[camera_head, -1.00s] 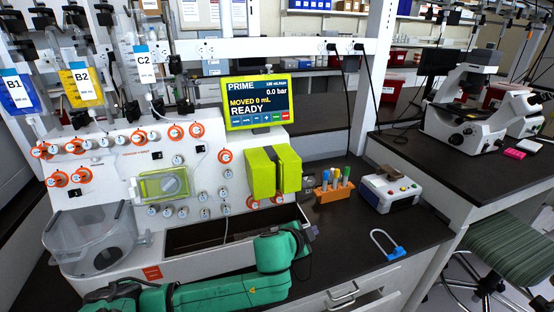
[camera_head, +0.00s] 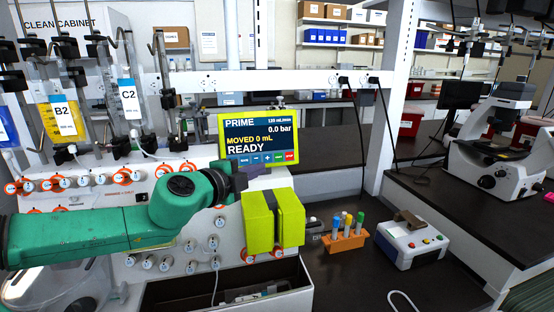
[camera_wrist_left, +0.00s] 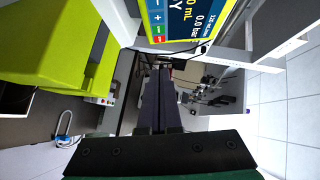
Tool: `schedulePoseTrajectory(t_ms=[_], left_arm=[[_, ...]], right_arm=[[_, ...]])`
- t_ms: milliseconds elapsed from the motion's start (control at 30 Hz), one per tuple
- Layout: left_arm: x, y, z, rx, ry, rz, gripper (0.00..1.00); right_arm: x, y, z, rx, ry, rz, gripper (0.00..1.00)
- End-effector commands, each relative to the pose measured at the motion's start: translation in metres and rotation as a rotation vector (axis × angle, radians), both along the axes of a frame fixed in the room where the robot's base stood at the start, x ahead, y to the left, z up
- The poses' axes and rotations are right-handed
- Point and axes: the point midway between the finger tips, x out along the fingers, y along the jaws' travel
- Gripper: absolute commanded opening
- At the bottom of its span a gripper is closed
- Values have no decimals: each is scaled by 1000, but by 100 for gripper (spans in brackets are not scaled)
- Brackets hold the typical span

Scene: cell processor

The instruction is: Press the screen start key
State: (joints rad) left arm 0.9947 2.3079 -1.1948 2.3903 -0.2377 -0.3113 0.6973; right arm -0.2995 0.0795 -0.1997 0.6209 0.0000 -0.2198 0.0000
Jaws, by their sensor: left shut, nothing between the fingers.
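The yellow-framed screen (camera_head: 258,132) stands above the white cell processor and reads PRIME, 0.0 bar, MOVED 0 mL and READY. Its bottom row of keys includes a green key (camera_head: 279,156), which I take as the start key, left of a red key (camera_head: 291,156). My left gripper (camera_head: 268,176) is shut and empty, just below the screen's lower edge in the head view. In the left wrist view its dark fingers (camera_wrist_left: 161,75) lie side by side, with the screen (camera_wrist_left: 182,18) and green key (camera_wrist_left: 158,28) beyond them. I see no contact with the key. My right gripper is not in view.
A lime-green pump block (camera_head: 273,220) sits just below the gripper and also fills the left of the wrist view (camera_wrist_left: 50,60). An orange tube rack (camera_head: 345,240) and a small white device (camera_head: 410,243) stand on the dark bench to the right.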

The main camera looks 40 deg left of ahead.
Motion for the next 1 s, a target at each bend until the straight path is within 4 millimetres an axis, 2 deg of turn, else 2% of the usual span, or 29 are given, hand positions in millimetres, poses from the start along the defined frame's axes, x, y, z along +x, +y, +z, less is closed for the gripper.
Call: schedulePoseTrajectory(t_ms=[167,267,700,833,1000], left_arm=[[2,0,1,1,0,0,0],[11,1,1,1,1,-3,0],[101,15,-11,-1,1,-1,0],[112,37,-21,3,-2,3,0],[120,47,-26,0,-1,1,0]], right_arm=[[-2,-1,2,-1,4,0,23],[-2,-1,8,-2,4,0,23],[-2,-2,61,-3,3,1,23],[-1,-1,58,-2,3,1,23],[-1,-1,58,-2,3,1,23]])
